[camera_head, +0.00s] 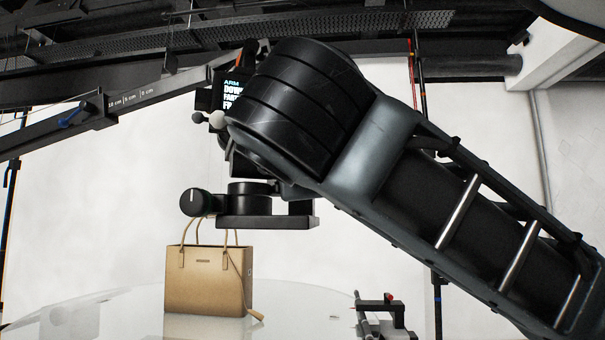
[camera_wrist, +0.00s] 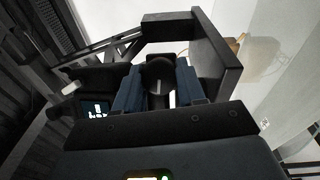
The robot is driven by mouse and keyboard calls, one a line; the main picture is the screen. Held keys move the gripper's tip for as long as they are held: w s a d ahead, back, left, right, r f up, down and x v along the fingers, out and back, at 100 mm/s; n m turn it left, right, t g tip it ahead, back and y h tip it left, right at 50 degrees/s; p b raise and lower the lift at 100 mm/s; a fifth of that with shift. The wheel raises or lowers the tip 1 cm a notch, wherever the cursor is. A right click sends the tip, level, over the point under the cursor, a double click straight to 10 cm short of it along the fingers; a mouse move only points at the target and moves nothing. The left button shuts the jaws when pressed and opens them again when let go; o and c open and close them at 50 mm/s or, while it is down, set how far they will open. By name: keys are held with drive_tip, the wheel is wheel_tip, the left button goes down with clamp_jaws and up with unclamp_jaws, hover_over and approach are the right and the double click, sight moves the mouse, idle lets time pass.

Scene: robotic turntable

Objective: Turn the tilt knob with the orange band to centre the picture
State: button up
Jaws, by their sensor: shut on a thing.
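My gripper (camera_wrist: 157,92) shows in the wrist view with its two blue-grey fingers on either side of a round black knob (camera_wrist: 158,73). The fingers are shut on this knob, which has a pale line on its face. No orange band shows on it, being dark or hidden. In the head view my arm hides the gripper and this knob. Another black knob (camera_head: 193,202) with a white line sticks out at the left of the camera rig (camera_head: 265,221), clear of my arm. A small screen (camera_head: 232,93) shows partly hidden text, including "ARM"; no picture shows on it.
A tan handbag (camera_head: 209,281) stands on the pale round table (camera_head: 95,309) below the rig. A boom (camera_head: 125,98) with small levers runs in from the left. A small black device (camera_head: 384,318) sits at the table's right edge. A dark truss crosses above.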

drive_tip(key=shift+d+f+n+t+y+b, duration=0.1)
drive_tip(key=shift+n+t+y+b, duration=0.5)
drive_tip(key=shift+n, duration=1.4)
drive_tip(key=shift+a+f+n+t+y+b, duration=0.1)
drive_tip(key=shift+n+t+y+b, duration=0.35)
drive_tip(key=shift+n, duration=1.55)
drive_tip(key=shift+d+f+n+t+y+b, duration=0.2)
drive_tip(key=shift+n+y+b, duration=0.55)
drive_tip(key=shift+n, duration=1.25)
drive_tip(key=shift+a+r+y, duration=0.1)
drive_tip(key=shift+y, duration=0.3)
drive_tip(key=o, duration=1.1)
drive_tip(key=shift+r, duration=0.1)
drive_tip(key=shift+c, duration=0.2)
drive_tip(key=v, duration=0.7)
drive_tip(key=shift+s, duration=0.3)
drive_tip(key=shift+f, duration=0.2)
